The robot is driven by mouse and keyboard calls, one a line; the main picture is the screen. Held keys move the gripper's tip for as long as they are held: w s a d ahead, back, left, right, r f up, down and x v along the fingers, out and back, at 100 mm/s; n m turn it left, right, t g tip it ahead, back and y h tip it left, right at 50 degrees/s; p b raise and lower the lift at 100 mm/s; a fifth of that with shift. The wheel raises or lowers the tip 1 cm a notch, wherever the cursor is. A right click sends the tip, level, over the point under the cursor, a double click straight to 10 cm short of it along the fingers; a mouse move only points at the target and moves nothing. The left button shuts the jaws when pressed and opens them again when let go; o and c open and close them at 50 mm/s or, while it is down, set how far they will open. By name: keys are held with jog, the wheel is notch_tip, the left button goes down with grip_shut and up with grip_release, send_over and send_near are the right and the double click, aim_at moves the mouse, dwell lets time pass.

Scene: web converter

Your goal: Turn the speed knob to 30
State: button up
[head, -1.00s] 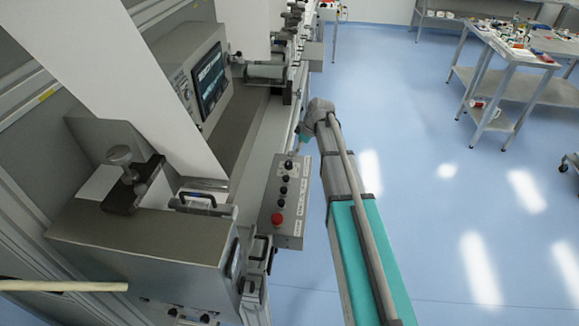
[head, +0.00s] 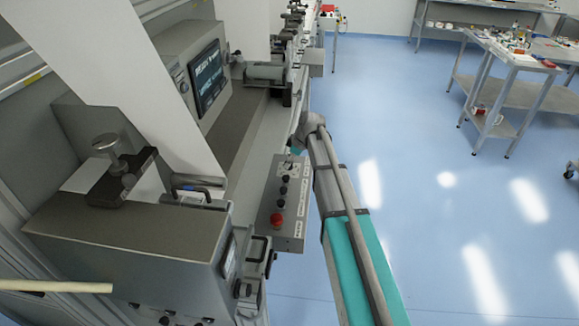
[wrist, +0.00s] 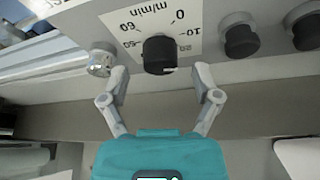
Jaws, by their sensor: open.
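The speed knob (wrist: 159,54) is a black round knob on a white scale plate (wrist: 125,22) marked "m/min", in the upper middle of the wrist view. The scale's numbers appear upside down, with 0, 10 and 60 legible. A small pale mark shows at the knob's lower edge, but the exact setting cannot be read. My gripper (wrist: 162,82) is open, its two fingers apart below and to either side of the knob, with nothing between the tips. In the head view my arm covers part of the far end of the grey control box (head: 263,222).
Black knobs (wrist: 240,40) sit right of the speed knob in the wrist view, and a silver fitting (wrist: 101,60) sits left of it. Open blue floor (head: 420,200) lies to the right.

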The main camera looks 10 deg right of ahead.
jog(key=shift+w+a+f+b, duration=0.1)
jog(key=shift+a+f+b, duration=0.15)
jog(key=shift+f, duration=0.25)
grip_shut()
dwell(0.3)
